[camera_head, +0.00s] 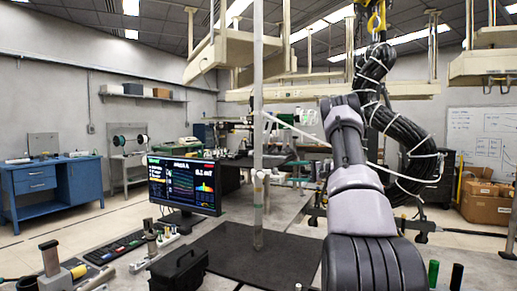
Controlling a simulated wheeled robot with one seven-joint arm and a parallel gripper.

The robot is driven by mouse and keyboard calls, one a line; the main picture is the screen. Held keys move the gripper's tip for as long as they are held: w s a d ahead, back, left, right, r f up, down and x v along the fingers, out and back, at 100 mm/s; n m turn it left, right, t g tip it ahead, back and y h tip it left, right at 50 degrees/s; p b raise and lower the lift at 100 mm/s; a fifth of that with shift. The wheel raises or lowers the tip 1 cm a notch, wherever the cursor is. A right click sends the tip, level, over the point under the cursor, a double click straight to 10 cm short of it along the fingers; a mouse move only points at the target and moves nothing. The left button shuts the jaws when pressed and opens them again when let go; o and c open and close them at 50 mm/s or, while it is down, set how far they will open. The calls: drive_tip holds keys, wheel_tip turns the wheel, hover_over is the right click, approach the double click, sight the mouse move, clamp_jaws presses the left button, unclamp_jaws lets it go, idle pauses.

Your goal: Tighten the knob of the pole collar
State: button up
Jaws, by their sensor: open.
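A slim grey upright pole (258,80) stands left of the picture's middle, its foot on a dark mat. A small pale collar (261,175) sits around the pole at about the height of the monitor, with small green and reddish parts. Its knob is too small to tell apart from the collar. My grey and black arm rises from the bottom right of the pole. My gripper cannot be made out; the arm seems to hide it.
A monitor (185,184), keyboard (117,248) and black box (179,270) are left of the pole. The dark mat (228,243) lies around its foot. A black ribbed hose (412,136) hangs from a yellow hook (376,22) behind my arm. Cardboard boxes (487,199) stand right.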

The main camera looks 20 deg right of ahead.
drive_tip(key=s+a+r+n+g+h, duration=0.1)
drive_tip(key=s+a+r+g, duration=0.1)
drive_tip(key=s+a+r, duration=0.2)
drive_tip(key=s+a+r+n+g+h, duration=0.1)
drive_tip(key=s+a+r+g+h, duration=0.1)
drive_tip(key=s+a+r, duration=0.3)
drive_tip(key=s+a+r+g+h, duration=0.1)
drive_tip(key=s+a+r, duration=0.3)
drive_tip(key=s+a, duration=0.6)
drive_tip(key=a+g, duration=0.1)
drive_tip(key=a, duration=0.3)
drive_tip(key=shift+s+a+r+n+g+h, duration=0.2)
drive_tip(key=shift+s+a+n+g+h, duration=0.1)
drive_tip(key=shift+s+n+h, duration=0.1)
drive_tip(key=s+a+n+t+h, duration=0.1)
drive_tip(key=s+a+h, duration=0.1)
drive_tip(key=s, duration=0.9)
drive_tip(key=s+a+f+n+t+h, duration=0.1)
drive_tip(key=s+h, duration=0.3)
drive_tip(key=s, duration=0.7)
drive_tip(key=shift+s+a+t+h, duration=0.3)
drive_tip(key=shift+s+a+t, duration=0.05)
drive_tip(key=shift+a+t, duration=0.15)
drive_tip(key=shift+d+f, duration=0.1)
